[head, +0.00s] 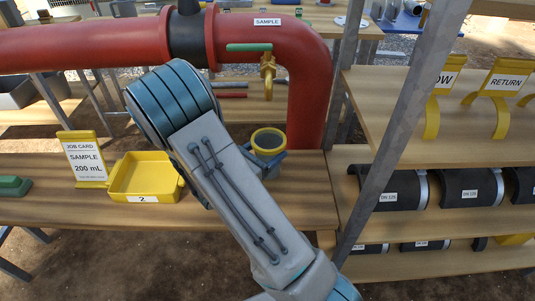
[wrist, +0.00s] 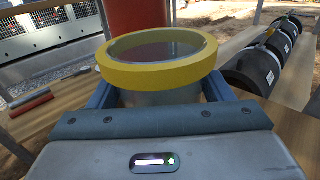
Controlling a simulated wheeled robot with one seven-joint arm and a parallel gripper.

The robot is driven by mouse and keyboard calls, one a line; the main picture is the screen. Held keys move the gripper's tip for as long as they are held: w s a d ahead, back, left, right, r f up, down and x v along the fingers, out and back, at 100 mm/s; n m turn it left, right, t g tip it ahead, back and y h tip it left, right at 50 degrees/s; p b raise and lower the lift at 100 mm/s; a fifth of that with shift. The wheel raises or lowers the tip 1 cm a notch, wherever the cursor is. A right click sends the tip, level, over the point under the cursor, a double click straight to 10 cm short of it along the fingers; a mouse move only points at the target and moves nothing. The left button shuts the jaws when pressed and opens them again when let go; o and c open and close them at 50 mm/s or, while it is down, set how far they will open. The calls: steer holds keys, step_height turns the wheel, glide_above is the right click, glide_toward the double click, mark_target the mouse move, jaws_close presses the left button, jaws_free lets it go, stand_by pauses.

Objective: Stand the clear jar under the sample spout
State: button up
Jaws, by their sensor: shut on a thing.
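The clear jar with a thick yellow rim (head: 268,141) is upright near the right end of the wooden bench. It also shows in the wrist view, with its rim (wrist: 160,72) level and its clear wall below. My gripper (head: 267,160) is shut on the jar, with blue fingers (wrist: 160,97) on both sides of its body. The sample spout (head: 268,70) is a yellow tap with a green handle on the red pipe, under the SAMPLE label. In the head view the jar is straight below the spout, with a gap. I cannot tell their depth alignment or whether the jar's base touches the bench.
A yellow tray (head: 146,177) marked 2 and a job card (head: 84,160) reading SAMPLE 200 mL stand left on the bench (head: 60,206). The red pipe (head: 305,100) comes down behind the jar. A grey post (head: 400,120) and shelves with black pipe sections (head: 398,190) are at right.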

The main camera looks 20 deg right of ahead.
steer(key=shift+f, duration=0.5)
steer(key=shift+f, duration=0.2)
steer(key=o, duration=1.7)
steer(key=shift+c, duration=0.2)
steer(key=shift+r, duration=0.15)
